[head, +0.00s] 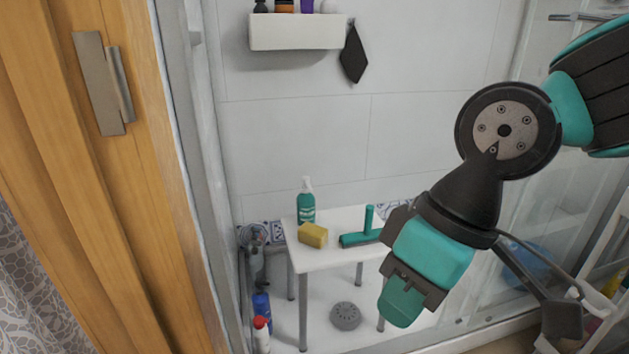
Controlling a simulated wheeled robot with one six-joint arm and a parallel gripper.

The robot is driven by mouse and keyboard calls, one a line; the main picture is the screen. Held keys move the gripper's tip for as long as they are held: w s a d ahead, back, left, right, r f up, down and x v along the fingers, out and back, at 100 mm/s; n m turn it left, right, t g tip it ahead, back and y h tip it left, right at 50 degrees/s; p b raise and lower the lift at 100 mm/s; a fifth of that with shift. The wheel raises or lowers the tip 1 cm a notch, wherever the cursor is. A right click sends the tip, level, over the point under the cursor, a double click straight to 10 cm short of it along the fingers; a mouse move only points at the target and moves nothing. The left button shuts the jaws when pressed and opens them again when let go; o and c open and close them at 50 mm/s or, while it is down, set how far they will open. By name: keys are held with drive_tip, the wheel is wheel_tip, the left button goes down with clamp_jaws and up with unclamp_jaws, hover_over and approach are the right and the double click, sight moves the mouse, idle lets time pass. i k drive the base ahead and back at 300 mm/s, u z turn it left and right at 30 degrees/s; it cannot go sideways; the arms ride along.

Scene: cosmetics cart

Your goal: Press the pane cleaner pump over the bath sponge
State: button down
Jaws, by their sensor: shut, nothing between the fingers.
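The pane cleaner (306,207) is a teal bottle with a white pump top, standing upright at the back left of a small white table (327,257). The bath sponge (313,235) is a yellow block lying on the table just in front of the bottle. It is beside the bottle's base, not under it. My gripper (402,303) is at the right, pointing down and left, nearer to me than the table. It is shut and empty, clear of the bottle and sponge. My arm hides the table's right end.
A teal squeegee (363,238) lies on the table right of the sponge. A tiled wall stands behind, with a shelf (297,32) and a hanging dark cloth (353,54). Blue and red-capped bottles stand at lower left. A wooden door (110,180) and the shower frame edge bound the left.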

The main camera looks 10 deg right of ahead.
sight(305, 180)
drive_tip(key=z, duration=2.25)
drive_tip(key=i, duration=1.05)
drive_tip(key=u, duration=2.85)
drive_tip(key=i, duration=0.5)
